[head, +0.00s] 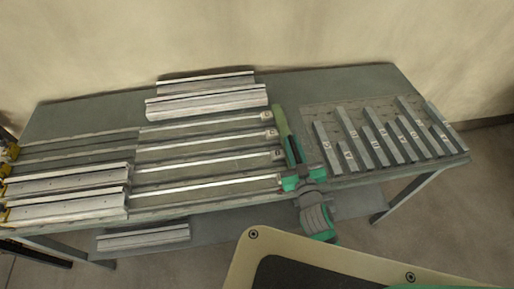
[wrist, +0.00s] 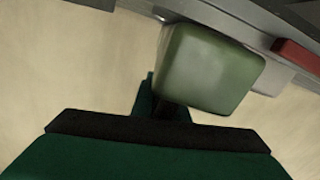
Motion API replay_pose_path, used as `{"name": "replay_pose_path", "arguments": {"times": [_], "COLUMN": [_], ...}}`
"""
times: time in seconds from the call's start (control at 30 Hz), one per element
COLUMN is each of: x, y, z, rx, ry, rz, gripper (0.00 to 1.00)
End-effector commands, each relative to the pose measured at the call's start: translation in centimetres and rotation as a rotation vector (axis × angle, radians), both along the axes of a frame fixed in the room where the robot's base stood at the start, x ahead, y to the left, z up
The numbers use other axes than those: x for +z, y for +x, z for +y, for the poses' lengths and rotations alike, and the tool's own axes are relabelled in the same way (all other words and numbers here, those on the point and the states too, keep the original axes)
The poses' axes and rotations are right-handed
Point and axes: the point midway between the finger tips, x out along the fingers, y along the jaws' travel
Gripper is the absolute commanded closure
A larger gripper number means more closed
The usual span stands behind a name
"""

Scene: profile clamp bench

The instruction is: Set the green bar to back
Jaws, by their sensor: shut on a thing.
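The green bar (head: 281,121) is a pale green piece near the middle of the bench in the head view, slanting toward the back edge, at the right ends of the long rails. Its blocky, rounded end (wrist: 210,70) fills the upper middle of the wrist view. My gripper (head: 291,148) reaches in from the front of the bench and is shut on the green bar. In the wrist view the dark fingers (wrist: 165,108) lie against the bar's near side, and the bar hides part of them. The bar's exact contact with the bench cannot be told.
Long rails (head: 205,154) with small numbered end tags run across the bench (head: 370,82) to the left. Grey profiles (head: 207,103) lie at the back, and more (head: 70,207) at front left. A lower shelf holds another profile (head: 143,237).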

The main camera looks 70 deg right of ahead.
Motion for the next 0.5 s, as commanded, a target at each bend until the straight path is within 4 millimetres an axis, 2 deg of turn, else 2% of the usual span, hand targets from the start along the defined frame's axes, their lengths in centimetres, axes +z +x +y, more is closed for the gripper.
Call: {"name": "replay_pose_path", "arguments": {"times": [0.03, 0.2, 0.5], "x": [0.0, 0.0, -0.1], "y": [-1.2, -4.0, -5.8], "z": [-0.6, -1.9, -2.8], "rx": [-0.002, -0.004, -0.005], "ry": [-0.001, -0.002, 0.0], "rz": [0.005, 0.004, 0.002], "gripper": [1.0, 1.0, 1.0]}}
